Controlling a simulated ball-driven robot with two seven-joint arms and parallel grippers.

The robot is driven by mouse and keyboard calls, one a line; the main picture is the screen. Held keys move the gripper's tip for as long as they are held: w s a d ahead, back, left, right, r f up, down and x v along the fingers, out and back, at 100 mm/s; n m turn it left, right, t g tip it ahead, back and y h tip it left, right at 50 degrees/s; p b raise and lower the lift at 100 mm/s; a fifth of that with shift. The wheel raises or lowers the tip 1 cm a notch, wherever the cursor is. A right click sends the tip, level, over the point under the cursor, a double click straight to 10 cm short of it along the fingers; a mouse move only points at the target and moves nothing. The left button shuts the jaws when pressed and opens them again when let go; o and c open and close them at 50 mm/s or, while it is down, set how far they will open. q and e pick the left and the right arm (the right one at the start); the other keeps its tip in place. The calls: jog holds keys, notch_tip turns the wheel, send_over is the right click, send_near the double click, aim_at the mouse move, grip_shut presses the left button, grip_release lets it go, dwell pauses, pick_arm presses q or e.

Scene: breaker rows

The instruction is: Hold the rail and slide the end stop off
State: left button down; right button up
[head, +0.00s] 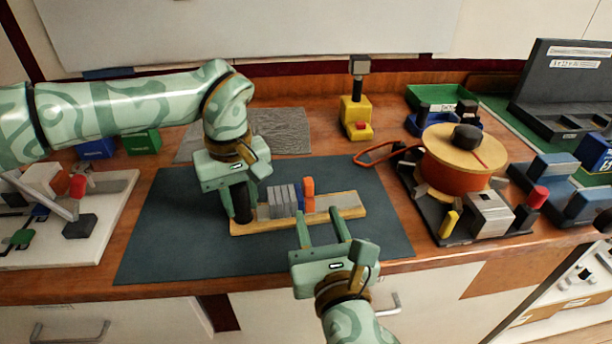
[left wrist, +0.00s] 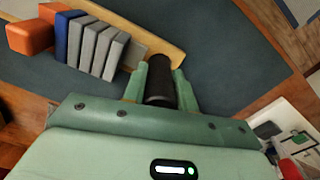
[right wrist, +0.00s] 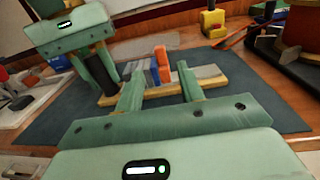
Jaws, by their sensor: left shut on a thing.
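The rail (head: 345,202) is a grey strip on a pale wooden base, lying on the dark mat. Several grey blocks (head: 283,200), a blue block (head: 299,197) and an orange block (head: 309,194), apparently the end stop, stand in a row on it. The orange block also shows in the left wrist view (left wrist: 30,37) and right wrist view (right wrist: 162,56). My left gripper (head: 241,215) is shut on a black upright handle (left wrist: 160,80) at the rail's left end. My right gripper (head: 320,218) is open and empty, in front of the rail, apart from the orange block.
The dark mat (head: 180,240) is clear around the rail. A spool stand (head: 462,165) with a red-orange coil stands at right. A yellow stand (head: 356,112) is behind. A white board (head: 95,225) with parts lies at left. Bare rail lies right of the orange block.

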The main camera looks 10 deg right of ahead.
aim_at(307, 180)
jog(key=w, duration=1.1)
jog(key=shift+w+a, duration=0.15)
jog(key=shift+a, duration=0.25)
